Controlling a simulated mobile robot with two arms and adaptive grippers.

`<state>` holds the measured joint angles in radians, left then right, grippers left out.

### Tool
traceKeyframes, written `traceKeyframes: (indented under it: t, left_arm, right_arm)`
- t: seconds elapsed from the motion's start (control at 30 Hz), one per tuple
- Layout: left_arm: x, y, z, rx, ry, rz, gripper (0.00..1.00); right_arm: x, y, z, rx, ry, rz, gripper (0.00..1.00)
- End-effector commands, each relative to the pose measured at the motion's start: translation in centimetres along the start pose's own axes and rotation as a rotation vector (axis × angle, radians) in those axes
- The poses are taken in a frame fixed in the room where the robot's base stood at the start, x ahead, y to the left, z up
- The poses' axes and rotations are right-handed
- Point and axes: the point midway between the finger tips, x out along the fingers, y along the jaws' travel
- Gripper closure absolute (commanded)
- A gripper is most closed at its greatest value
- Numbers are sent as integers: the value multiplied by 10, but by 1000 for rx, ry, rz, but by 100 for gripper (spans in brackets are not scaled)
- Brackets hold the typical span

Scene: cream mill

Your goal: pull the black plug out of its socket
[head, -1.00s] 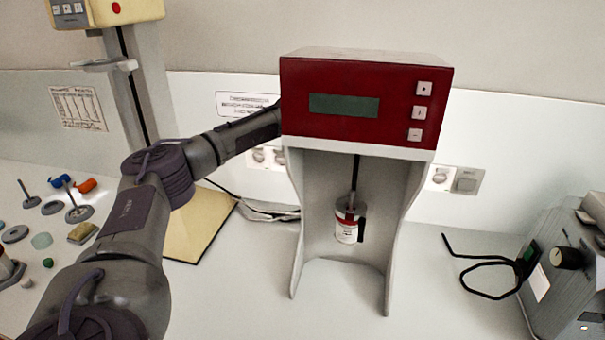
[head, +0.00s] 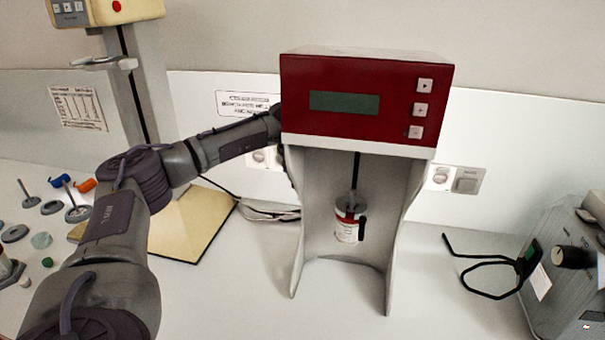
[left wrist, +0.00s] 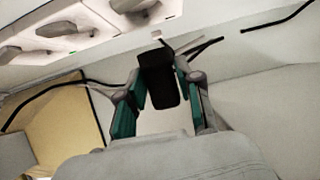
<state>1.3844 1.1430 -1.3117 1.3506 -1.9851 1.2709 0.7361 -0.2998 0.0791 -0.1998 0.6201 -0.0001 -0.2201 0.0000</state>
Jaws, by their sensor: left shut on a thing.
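The black plug (left wrist: 158,80) is between the green-padded fingers of my left gripper (left wrist: 162,88) in the left wrist view. The gripper is shut on it. The white socket panel (left wrist: 62,32) with grey round sockets is at the upper left of that view, and the plug appears apart from it. In the head view my left forearm reaches behind the red and grey mixer (head: 357,105), which hides the gripper and the plug. Part of the socket panel (head: 262,157) shows left of the mixer. My right gripper is not in view.
A red and white can (head: 346,229) stands inside the mixer. A grey machine (head: 570,270) with a black cable (head: 485,294) is at the right. A cream board (head: 192,226) lies left of the mixer. The bench between mixer and grey machine is mostly clear.

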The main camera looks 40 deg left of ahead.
Motion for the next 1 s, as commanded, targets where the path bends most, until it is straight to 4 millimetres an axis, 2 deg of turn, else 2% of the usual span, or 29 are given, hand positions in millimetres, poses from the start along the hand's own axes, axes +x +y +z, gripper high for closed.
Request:
traceKeyframes:
  t: [0.63,1.0]
  left_arm:
    - [-4,0,-8,0,-1,0,100]
    - [-10,0,-21,0,-1,0,100]
  right_arm:
    - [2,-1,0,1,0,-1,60]
    - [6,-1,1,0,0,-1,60]
